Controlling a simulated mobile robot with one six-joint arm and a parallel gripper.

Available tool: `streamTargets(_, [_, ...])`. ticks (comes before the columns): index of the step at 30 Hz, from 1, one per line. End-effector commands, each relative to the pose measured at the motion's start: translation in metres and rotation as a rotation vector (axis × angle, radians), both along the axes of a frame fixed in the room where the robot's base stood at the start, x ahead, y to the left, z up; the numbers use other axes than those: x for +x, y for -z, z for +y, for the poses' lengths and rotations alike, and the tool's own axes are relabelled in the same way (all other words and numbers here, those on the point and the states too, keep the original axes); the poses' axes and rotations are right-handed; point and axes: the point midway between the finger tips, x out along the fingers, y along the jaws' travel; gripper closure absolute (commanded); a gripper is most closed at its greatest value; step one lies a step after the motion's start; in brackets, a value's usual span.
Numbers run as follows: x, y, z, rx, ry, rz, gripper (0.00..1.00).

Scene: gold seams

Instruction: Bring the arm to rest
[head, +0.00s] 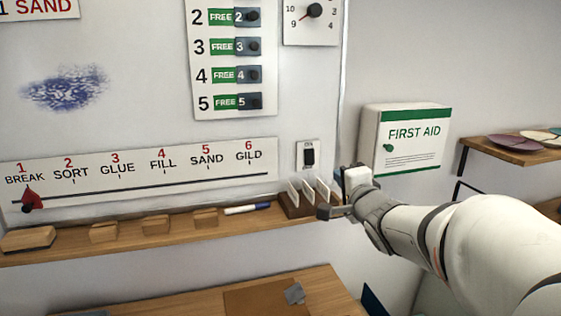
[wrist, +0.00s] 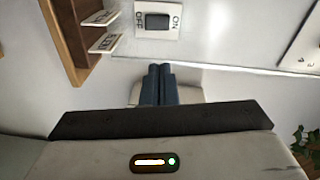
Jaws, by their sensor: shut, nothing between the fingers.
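My arm reaches in from the right in the head view, and my gripper (head: 326,211) is in front of the wall shelf's right end. In the wrist view the two dark fingers of my gripper (wrist: 159,72) lie together, shut, with nothing between them. The fingers point toward the wall, below a rocker switch (wrist: 157,21) marked ON and OFF. The same switch (head: 309,154) shows on the wall above my gripper in the head view. A wooden card rack (head: 293,206) stands on the shelf just left of my gripper, partly hidden by it.
The wooden shelf (head: 130,239) holds several wooden blocks and a blue-capped marker (head: 247,208). A first aid box (head: 405,140) hangs on the wall above my arm. A side shelf (head: 510,152) with plates is at the right. A wooden table (head: 215,303) lies below.

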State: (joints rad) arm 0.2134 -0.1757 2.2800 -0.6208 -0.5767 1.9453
Motion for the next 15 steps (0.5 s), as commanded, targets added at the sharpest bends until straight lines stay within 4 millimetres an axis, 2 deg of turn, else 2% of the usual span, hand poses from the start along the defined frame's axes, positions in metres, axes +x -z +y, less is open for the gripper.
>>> streamTargets(4, [-0.025, 0.031, -0.010, -0.273, 0.089, 0.168, 1.00])
streamTargets(8, [-0.058, 0.065, -0.014, -0.522, 0.087, 0.369, 1.00])
streamTargets(11, [-0.089, 0.092, -0.012, -0.700, 0.018, 0.531, 1.00])
streamTargets(15, [-0.142, 0.128, 0.000, -0.920, -0.179, 0.740, 1.00])
